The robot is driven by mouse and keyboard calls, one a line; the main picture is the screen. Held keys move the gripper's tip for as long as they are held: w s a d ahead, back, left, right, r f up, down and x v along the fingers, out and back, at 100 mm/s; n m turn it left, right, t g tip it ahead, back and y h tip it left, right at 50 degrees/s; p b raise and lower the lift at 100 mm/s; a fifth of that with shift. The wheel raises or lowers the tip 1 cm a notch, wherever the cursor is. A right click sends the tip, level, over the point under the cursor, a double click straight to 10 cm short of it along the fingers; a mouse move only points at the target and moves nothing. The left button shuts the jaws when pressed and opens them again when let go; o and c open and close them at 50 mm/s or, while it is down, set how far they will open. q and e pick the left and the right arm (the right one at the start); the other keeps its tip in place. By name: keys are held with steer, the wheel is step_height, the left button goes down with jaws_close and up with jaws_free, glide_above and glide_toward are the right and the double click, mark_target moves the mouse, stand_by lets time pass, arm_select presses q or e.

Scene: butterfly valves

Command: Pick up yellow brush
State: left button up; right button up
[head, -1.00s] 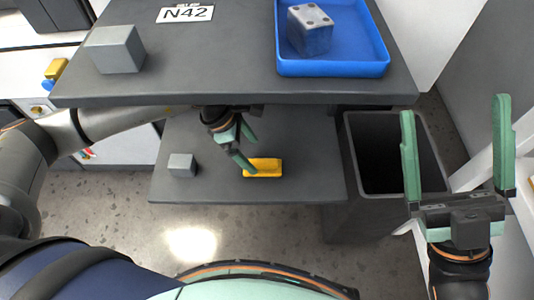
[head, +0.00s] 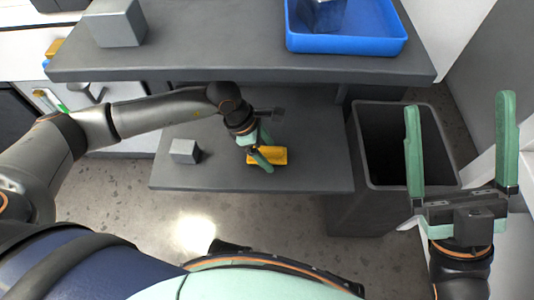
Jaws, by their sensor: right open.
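The yellow brush (head: 280,157) lies on the lower dark grey shelf (head: 320,172), right of a small grey cube. It looks like a plain yellow block from above. My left gripper (head: 265,151) is at the brush's left half, pointing down. One green finger crosses in front of the brush and the other shows near its far edge. The fingers cover part of the brush, and I cannot tell whether they grip it. My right gripper (head: 461,150) is open and empty at the right, its fingers pointing up in the picture, away from the brush.
The upper shelf (head: 230,62) overhangs the lower one and holds a grey cube (head: 115,22) and a blue tray (head: 345,44) with a grey block. A small cube (head: 185,150) sits left on the lower shelf. A dark open bin (head: 372,190) stands at the right.

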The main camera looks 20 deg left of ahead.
mark_target(271, 149)
arm_select(q)
jaws_close()
arm_select(e)
steer(key=shift+d, duration=0.1)
stand_by(0.3)
arm_select(q)
steer(key=shift+r, duration=0.15)
steer(key=shift+r+p, duration=0.35)
steer(key=shift+r, duration=0.25)
step_height(271, 149, up, 2)
steer(key=shift+r+p, duration=0.15)
steer(key=shift+p, duration=0.3)
steer(key=s+a+p, duration=0.2)
steer(key=s+a, duration=1)
steer(key=s, duration=0.1)
steer(key=shift+a, duration=0.15)
arm_select(e)
steer(key=shift+n, duration=0.4)
step_height(271, 149, up, 4)
steer(key=shift+s+d, duration=0.1)
